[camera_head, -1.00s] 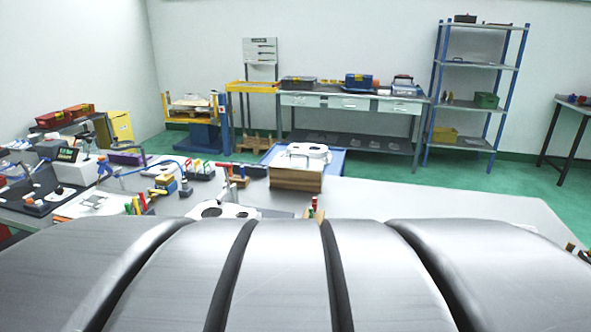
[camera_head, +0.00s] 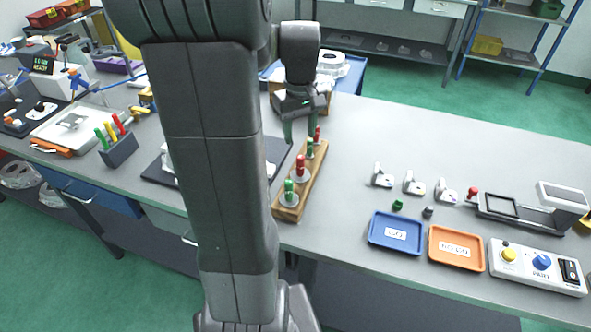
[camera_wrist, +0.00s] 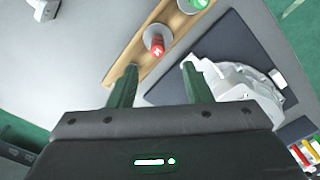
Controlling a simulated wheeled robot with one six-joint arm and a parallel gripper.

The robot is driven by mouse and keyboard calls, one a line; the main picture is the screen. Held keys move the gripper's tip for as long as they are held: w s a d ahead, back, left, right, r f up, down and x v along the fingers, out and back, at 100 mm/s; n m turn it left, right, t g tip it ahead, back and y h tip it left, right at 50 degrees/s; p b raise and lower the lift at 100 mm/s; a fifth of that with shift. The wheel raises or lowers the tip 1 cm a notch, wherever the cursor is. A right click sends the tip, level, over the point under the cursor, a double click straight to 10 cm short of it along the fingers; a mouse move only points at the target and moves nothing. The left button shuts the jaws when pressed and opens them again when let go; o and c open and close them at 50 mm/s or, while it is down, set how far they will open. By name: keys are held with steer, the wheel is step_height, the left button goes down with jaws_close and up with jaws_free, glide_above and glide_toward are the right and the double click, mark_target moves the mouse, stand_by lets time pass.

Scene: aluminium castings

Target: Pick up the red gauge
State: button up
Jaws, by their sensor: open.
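A wooden rack (camera_head: 312,178) on the table holds several upright gauges with red and green handles. Red gauges stand at the middle (camera_head: 300,164) and at the far end (camera_head: 317,134). Green ones stand at the near end (camera_head: 289,190) and between the reds (camera_head: 310,148). My gripper (camera_head: 298,136) is open above the table by the far part of the rack. In the wrist view my gripper (camera_wrist: 159,72) is empty, and a red gauge (camera_wrist: 157,45) shows just beyond the gap between the fingers. A green gauge (camera_wrist: 199,4) stands farther along the rack.
A dark mat (camera_wrist: 222,45) with a pale casting (camera_wrist: 240,85) lies beside the rack. Right of the rack are small metal parts, a blue tray (camera_head: 396,232), an orange tray (camera_head: 456,248) and a control box (camera_head: 538,267). The table between is clear.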

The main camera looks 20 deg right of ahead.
mark_target(301, 157)
steer(key=f, duration=1)
steer(key=shift+w+d+f+p, duration=0.15)
steer(key=shift+d+p, duration=0.05)
steer(key=shift+p, duration=0.15)
steer(key=shift+c, duration=0.3)
jaws_close()
